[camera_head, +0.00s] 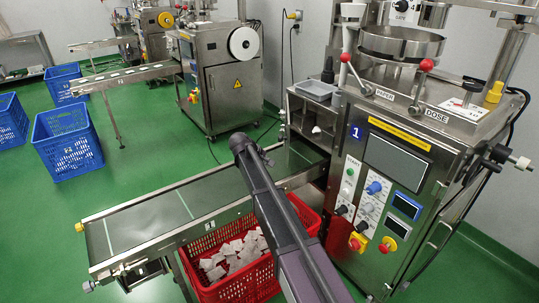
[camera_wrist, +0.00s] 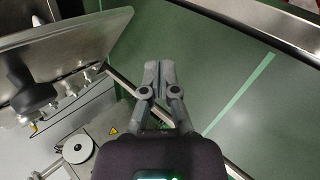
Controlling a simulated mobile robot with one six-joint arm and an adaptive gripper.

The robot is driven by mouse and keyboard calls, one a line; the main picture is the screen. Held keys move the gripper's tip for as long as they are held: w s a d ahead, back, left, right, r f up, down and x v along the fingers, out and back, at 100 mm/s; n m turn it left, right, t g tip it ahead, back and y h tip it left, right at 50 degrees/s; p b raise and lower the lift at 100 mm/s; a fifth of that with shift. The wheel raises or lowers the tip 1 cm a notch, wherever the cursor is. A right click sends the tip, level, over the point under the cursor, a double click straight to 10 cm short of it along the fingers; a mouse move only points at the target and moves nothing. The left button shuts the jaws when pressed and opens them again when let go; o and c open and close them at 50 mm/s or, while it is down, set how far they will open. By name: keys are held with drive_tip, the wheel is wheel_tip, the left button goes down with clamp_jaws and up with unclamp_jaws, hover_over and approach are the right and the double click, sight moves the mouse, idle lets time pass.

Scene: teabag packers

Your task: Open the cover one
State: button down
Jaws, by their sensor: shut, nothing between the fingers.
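Machine 1 (camera_head: 400,190), a steel cabinet with a blue "1" label, stands at the right in the head view. A steel-framed housing (camera_head: 303,108) is at its left side, above the belt. I cannot tell for sure which part is cover one. In the wrist view, a tilted steel panel (camera_wrist: 80,40) with a dark knob and metal fittings fills the upper left, apart from my gripper. My gripper (camera_wrist: 158,66) has its fingers together and empty, in front of the green belt. In the head view its fingers cannot be made out at the end of my arm.
The conveyor belt (camera_head: 160,213) runs left from machine 1; it also fills the right of the wrist view (camera_wrist: 235,85). A red crate (camera_head: 235,288) of white teabags is below it. Blue crates (camera_head: 68,145) stand on the floor. Another machine (camera_head: 230,80) is behind.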

drive_tip(key=shift+s+m+y, duration=0.3)
drive_tip(key=shift+s+y, duration=0.1)
drive_tip(key=shift+s, duration=0.15)
drive_tip(key=s+d+f+m+g+y+b, duration=0.1)
drive_tip(key=s+d+f+m+y+b, duration=0.1)
drive_tip(key=s+d, duration=0.4)
drive_tip(key=s+d+f+m+g+y+b, duration=0.2)
drive_tip(key=s+d+f+m, duration=0.2)
drive_tip(key=s, duration=1.2)
drive_tip(key=s+d+f+m+g+y+b, duration=0.1)
drive_tip(key=s+d+f+m+y+b, duration=0.1)
drive_tip(key=s+d+f, duration=0.3)
drive_tip(key=s+d, duration=0.3)
drive_tip(key=s, duration=0.3)
drive_tip(key=shift+s+m+g+b, duration=0.25)
drive_tip(key=shift+m+g+b, duration=0.05)
drive_tip(key=shift+m+g, duration=0.1)
